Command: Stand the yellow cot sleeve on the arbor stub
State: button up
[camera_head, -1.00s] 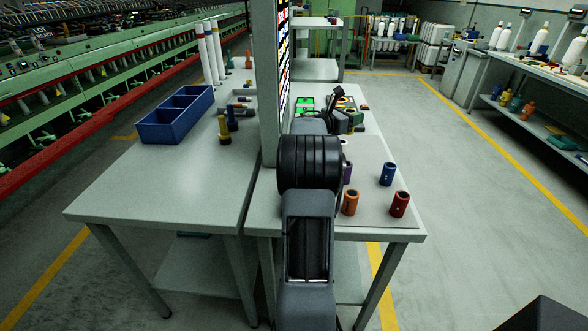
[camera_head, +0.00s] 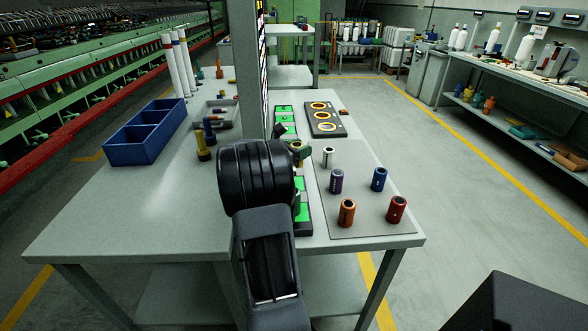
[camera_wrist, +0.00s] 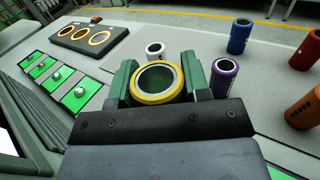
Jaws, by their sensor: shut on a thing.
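The yellow cot sleeve (camera_wrist: 158,99) is held upright between the green fingers of my gripper (camera_wrist: 158,80), its open top facing the wrist camera. In the head view my gripper (camera_head: 300,152) is mostly hidden behind my arm, and only a bit of the sleeve (camera_head: 295,145) shows. Small metal stubs (camera_wrist: 79,92) stand on green squares in a row, left of the held sleeve in the wrist view and apart from it. I cannot tell which stub is the arbor stub. The sleeve's lower end is hidden.
A dark block with ringed holes (camera_head: 325,119) lies behind the row. White (camera_head: 328,157), purple (camera_head: 336,181), blue (camera_head: 379,179), orange (camera_head: 347,213) and red (camera_head: 396,210) sleeves stand on a grey mat to the right. A panel post (camera_head: 249,70) rises left of the row.

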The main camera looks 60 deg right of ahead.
jog(key=shift+w+a+f, duration=0.25)
jog(key=shift+a+f, duration=0.75)
jog(key=shift+f, duration=0.2)
jog(key=f, duration=0.3)
jog(key=shift+a+f, duration=0.2)
jog(key=shift+f, duration=0.1)
jog(key=shift+s+a+f+b, duration=0.1)
jog(key=shift+a+f+b, duration=0.05)
jog(key=shift+f+b, duration=0.6)
jog(key=shift+c, duration=0.4)
jog(key=o, duration=1.1)
jog(key=shift+o, duration=0.2)
